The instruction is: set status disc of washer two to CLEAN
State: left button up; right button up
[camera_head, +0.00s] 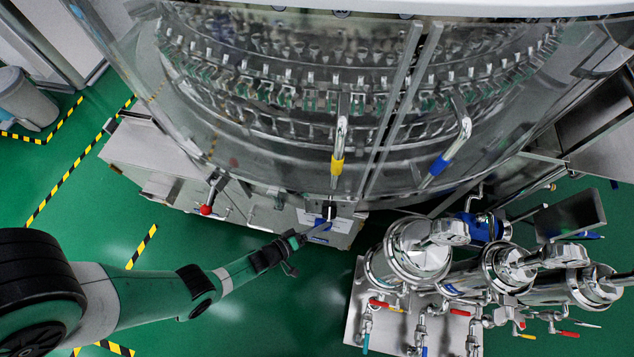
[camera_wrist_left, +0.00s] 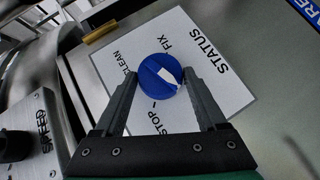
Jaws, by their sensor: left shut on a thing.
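The blue status disc (camera_wrist_left: 153,88) sits on a white plate (camera_wrist_left: 232,88) marked STATUS, FIX, CLEAN and STOP in the left wrist view. A white mark (camera_wrist_left: 168,80) shows on the disc's right part; which word it points to is hard to tell. My left gripper (camera_wrist_left: 161,78) is shut on the disc, one finger on each side. In the head view, the left gripper (camera_head: 308,234) reaches the plate (camera_head: 342,224) on the washer's (camera_head: 275,218) lower front; the disc shows there as a small blue patch (camera_head: 320,221). My right gripper is out of view.
A panel marked SPEED (camera_wrist_left: 42,130) with a dark knob (camera_wrist_left: 14,146) lies left of the plate. A red-knobbed lever (camera_head: 206,210) is on the washer's front. Steel filter housings (camera_head: 408,255) with valves stand to the right. The green floor (camera_head: 270,310) is open below my arm.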

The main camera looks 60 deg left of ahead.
pick_arm(q)
jog(key=shift+r+m+g+y+p, duration=0.15)
jog(key=shift+m+g+y+p, duration=0.15)
jog(key=shift+g+p, duration=0.2)
jog(key=o, duration=1.3)
jog(key=shift+w, duration=0.1)
jog(key=p+v, duration=0.6)
jog(key=v, duration=0.5)
jog(key=shift+s+r, duration=0.15)
jog(key=shift+s, duration=0.15)
